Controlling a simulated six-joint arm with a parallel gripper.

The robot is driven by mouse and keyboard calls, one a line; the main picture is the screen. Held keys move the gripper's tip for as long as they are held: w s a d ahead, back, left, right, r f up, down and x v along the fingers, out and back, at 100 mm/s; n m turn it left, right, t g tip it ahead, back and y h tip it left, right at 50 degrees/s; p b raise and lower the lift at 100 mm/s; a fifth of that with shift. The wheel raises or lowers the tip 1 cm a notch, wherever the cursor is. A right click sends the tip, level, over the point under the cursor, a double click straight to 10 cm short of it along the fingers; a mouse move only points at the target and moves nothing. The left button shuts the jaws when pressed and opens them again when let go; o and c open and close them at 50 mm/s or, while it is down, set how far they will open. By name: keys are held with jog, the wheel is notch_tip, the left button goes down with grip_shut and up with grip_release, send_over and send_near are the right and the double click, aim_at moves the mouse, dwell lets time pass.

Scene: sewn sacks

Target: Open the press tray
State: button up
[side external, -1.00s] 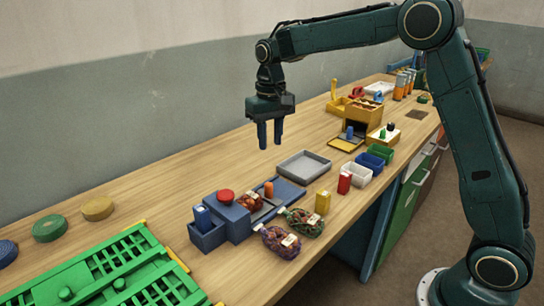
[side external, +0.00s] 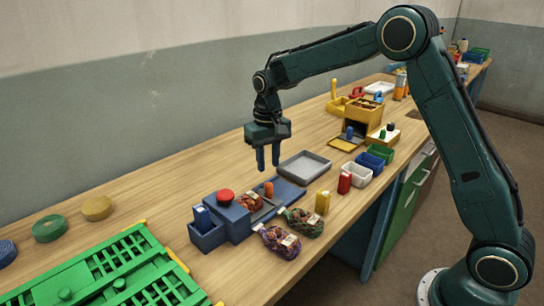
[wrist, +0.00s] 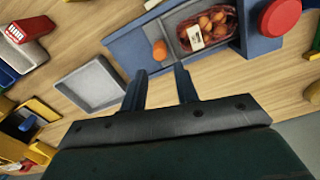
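The press is a blue block (side external: 238,226) with a red button (side external: 226,196) on top. Its grey tray (wrist: 179,50) holds a netted sack of reddish-brown contents (side external: 250,201) with a white label. An upright orange knob (side external: 268,188) stands at the tray's end away from the button; it also shows in the wrist view (wrist: 160,49). A blue base strip (side external: 291,189) extends beyond the knob. My gripper (side external: 269,166) is open and empty, above the base strip near the knob, fingers pointing down. In the wrist view, the knob appears beyond the gap between the fingertips (wrist: 160,76).
A shallow grey tray (side external: 304,167) lies close beside the base strip. Two netted sacks (side external: 279,241) (side external: 304,222) lie in front of the press. A yellow container (side external: 322,203) and a red one (side external: 344,183) stand nearby. A green crate lid (side external: 120,265) lies at left.

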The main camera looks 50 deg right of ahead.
aim_at(269, 183)
jog(key=shift+f, duration=4)
jog(key=shift+c, duration=0.4)
grip_shut()
